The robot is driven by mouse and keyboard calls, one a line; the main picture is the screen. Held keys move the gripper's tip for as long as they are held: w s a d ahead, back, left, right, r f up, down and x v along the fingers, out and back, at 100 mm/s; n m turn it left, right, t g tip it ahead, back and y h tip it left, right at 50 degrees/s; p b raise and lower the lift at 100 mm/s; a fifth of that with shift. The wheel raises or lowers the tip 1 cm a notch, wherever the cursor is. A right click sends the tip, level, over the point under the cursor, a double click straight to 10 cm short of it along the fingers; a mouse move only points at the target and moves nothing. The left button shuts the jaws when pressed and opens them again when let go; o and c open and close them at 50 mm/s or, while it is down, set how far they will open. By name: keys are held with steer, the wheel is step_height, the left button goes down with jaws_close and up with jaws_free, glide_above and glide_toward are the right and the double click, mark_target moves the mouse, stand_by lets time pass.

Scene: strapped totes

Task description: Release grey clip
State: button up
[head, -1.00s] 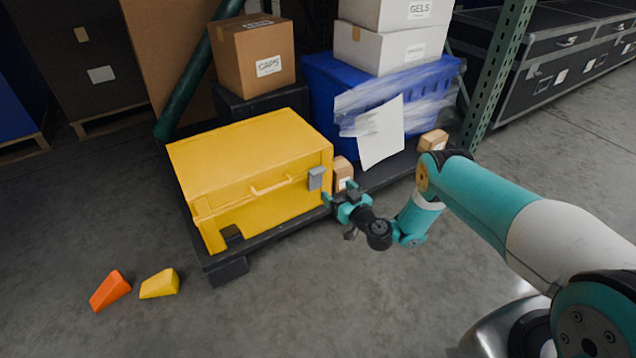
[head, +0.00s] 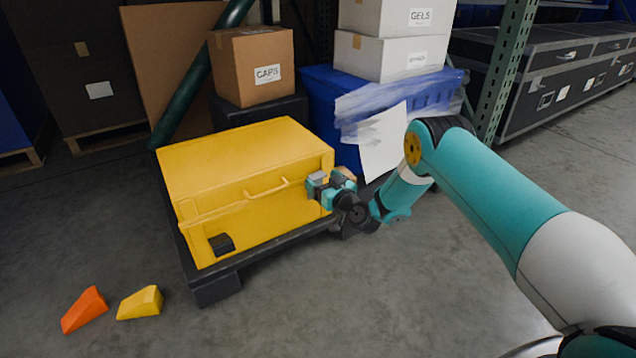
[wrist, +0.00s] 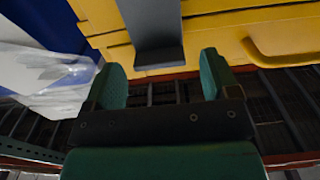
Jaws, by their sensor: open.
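The yellow tote (head: 240,190) sits on a low dark pallet. The grey clip (head: 316,180) is on the right end of its front face, near the lid seam. In the wrist view the grey clip (wrist: 155,30) hangs down the yellow face, with its lower lip just beyond my fingertips. My gripper (head: 326,190) is at the clip in the head view, partly covering it. In the wrist view my gripper (wrist: 160,75) is open, one teal finger to each side of the clip's line. I cannot tell if a finger touches the clip.
A dark block (head: 221,244) sits at the tote's lower left front. Orange (head: 85,310) and yellow (head: 140,303) wedges lie on the floor. A blue bin (head: 330,95) with wrap stands behind the tote, near a green rack post (head: 508,70).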

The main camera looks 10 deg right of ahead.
steer(key=shift+b+x, duration=0.45)
steer(key=shift+x, duration=1)
